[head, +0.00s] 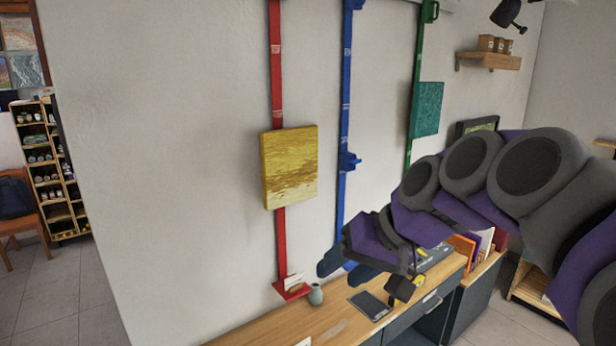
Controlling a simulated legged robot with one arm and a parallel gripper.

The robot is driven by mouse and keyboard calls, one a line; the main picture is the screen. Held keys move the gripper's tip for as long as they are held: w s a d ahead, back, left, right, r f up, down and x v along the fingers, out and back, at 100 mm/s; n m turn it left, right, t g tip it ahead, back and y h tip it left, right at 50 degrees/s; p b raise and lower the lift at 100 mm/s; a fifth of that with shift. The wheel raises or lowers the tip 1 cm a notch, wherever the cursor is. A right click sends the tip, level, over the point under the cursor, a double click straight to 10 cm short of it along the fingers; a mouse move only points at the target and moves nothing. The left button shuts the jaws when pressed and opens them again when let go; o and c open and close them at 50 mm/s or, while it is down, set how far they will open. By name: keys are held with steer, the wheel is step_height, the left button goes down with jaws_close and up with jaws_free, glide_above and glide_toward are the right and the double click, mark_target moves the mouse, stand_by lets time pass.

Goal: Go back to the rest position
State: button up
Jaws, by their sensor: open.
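My arm reaches in from the right in the head view, and my gripper (342,270) is at its end, above the wooden desk (262,328). The two dark fingers point left and stand apart, with nothing seen between them. The gripper overlaps the lower part of the blue wall strip (346,110) in the picture; I cannot tell how far it is from the wall. A yellow painting (289,165) hangs on the red strip (276,60), left of and above my gripper. A teal painting (426,109) hangs by the green strip (418,50), above my arm.
On the desk are a small grey-green vase (316,295), a dark tablet (370,305) and yellow tape (404,290). Orange and purple folders (463,247) stand behind my arm. A wall shelf (488,61) holds small boxes. Bare wall and floor lie left, near a chair (22,222).

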steer(key=s+d+f+g+h+b, duration=0.2)
steer(key=s+d+f+h, duration=0.1)
steer(key=s+f, duration=1)
steer(key=s+d+f+m+g+h+b, duration=0.1)
steer(key=s+d+f, duration=0.4)
steer(key=s+f, duration=0.9)
steer(key=f+g+h+b, duration=0.1)
steer(key=g+h, duration=0.1)
steer(key=shift+d+g+b, duration=0.15)
steer(key=shift+g+b, duration=0.15)
steer(key=shift+b, duration=0.1)
steer(key=shift+w+f, duration=0.1)
